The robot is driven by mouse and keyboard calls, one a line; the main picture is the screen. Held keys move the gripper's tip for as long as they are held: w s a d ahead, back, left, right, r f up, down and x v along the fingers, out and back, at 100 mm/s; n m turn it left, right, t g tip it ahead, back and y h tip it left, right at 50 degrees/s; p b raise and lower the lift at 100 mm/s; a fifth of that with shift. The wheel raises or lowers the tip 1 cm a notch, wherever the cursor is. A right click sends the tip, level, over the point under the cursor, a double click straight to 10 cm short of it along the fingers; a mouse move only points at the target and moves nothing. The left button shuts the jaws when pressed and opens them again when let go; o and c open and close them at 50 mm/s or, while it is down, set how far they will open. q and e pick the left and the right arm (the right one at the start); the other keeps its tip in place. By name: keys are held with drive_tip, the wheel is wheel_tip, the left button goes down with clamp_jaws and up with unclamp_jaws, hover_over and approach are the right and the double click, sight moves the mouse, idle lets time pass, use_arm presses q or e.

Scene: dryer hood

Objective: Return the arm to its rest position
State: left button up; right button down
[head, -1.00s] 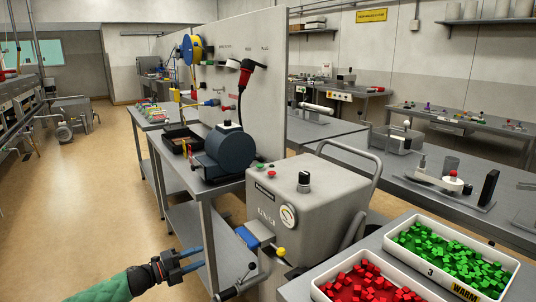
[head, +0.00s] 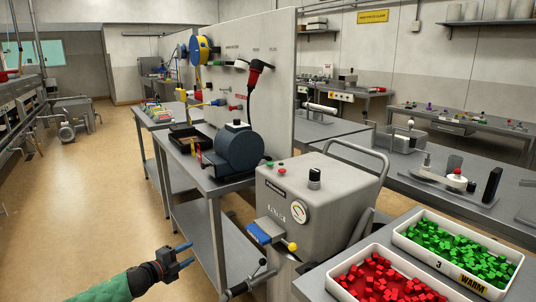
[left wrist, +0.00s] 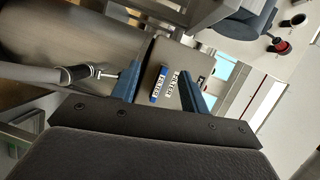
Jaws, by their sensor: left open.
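My left arm, in a green sleeve, comes in from the bottom left of the head view. Its gripper (head: 187,254) is open with nothing between its blue fingers. It hangs over the floor, left of the grey cabinet machine (head: 285,222) and apart from its blue-and-yellow handle (head: 268,233). In the left wrist view the two blue fingers of the left gripper (left wrist: 161,78) stand apart, with the blue and white labels on a grey surface showing beyond them. My right gripper is not in view.
A steel bench (head: 205,182) with a dark motor-like drum (head: 240,150) stands behind the machine. White trays of red cubes (head: 335,290) and green cubes (head: 398,238) sit at the lower right. A crank (head: 250,282) projects low beside the machine. The floor at left is open.

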use_arm(q)
wheel_tip(320, 180, up, 6)
drive_tip(key=w+a+n+t+y, duration=0.1)
drive_tip(key=a+n+t+y, duration=0.1)
drive_tip(key=n+y, duration=0.5)
drive_tip(key=s+d+r+n+g+y, duration=0.2)
drive_tip(key=s+d+n+g+y, duration=0.15)
drive_tip(key=s+d+n, duration=0.35)
drive_tip(key=s+d+f+n+g+h+p, duration=0.1)
drive_tip(key=s+f, duration=0.5)
drive_tip(key=s, duration=1)
drive_tip(key=s+d+f+n+g+p, duration=0.3)
drive_tip(key=s+d+f+n+g, duration=0.1)
drive_tip(key=s, duration=1.2)
drive_tip(key=s+d+f+n+g+h+p, duration=0.1)
drive_tip(key=s+d+f+g, duration=0.3)
drive_tip(key=s+f, duration=0.5)
drive_tip(key=s+n+g+p, duration=0.1)
drive_tip(key=s, duration=0.6)
drive_tip(key=shift+s+d+h, duration=0.15)
drive_tip(key=shift+h, duration=0.2)
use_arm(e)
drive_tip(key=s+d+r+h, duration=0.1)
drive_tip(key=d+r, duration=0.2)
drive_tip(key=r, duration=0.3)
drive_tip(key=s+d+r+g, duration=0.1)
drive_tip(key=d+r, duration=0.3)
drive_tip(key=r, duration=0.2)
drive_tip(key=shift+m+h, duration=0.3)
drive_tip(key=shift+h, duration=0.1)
